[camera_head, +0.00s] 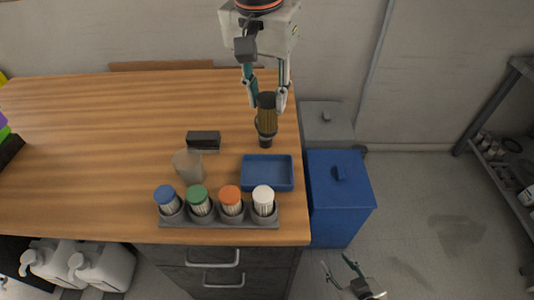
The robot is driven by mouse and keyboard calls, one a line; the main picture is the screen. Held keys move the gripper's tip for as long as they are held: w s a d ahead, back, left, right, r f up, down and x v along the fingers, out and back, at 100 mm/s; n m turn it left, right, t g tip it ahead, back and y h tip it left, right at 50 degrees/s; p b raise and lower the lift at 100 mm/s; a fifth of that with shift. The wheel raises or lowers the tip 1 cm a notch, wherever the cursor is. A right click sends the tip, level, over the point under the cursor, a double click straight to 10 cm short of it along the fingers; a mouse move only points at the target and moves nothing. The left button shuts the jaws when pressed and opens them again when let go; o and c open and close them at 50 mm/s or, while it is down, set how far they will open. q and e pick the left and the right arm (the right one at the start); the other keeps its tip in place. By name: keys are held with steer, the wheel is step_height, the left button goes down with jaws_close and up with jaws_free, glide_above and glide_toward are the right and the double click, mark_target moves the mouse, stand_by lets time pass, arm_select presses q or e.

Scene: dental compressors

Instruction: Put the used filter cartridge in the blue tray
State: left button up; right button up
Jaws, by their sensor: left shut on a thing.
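The used filter cartridge (267,117), with a dark top and yellow-brown body, is upright near the right edge of the wooden bench. My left gripper (268,100), reaching down from the top of the view, is shut on its upper part. The cartridge is behind the blue tray (267,187) and apart from it; I cannot tell whether its lower end touches the bench. The tray is empty. My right gripper (340,268) is open and empty at the bottom, over the floor right of the bench.
A grey rack (220,222) along the bench's front edge holds several cartridges with blue, green, orange and white caps. A beige container (187,166) and a dark block (204,140) are left of the tray. A blue lidded bin (340,205) stands right of the bench (100,150).

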mark_target(263, 116)
arm_select(q)
step_height(263, 116, down, 15)
steer(key=shift+w+f+b, duration=0.1)
steer(key=shift+f+b, duration=0.05)
steer(key=shift+b, duration=0.15)
steer(key=shift+f, duration=0.15)
steer(key=o, duration=1.1)
steer(key=r, duration=0.4)
steer(key=s+r, duration=0.1)
steer(key=r, duration=0.7)
steer(key=shift+s+a+r, duration=0.1)
steer(key=shift+s+a, duration=0.25)
steer(key=shift+a, duration=0.05)
steer(key=shift+s, duration=0.1)
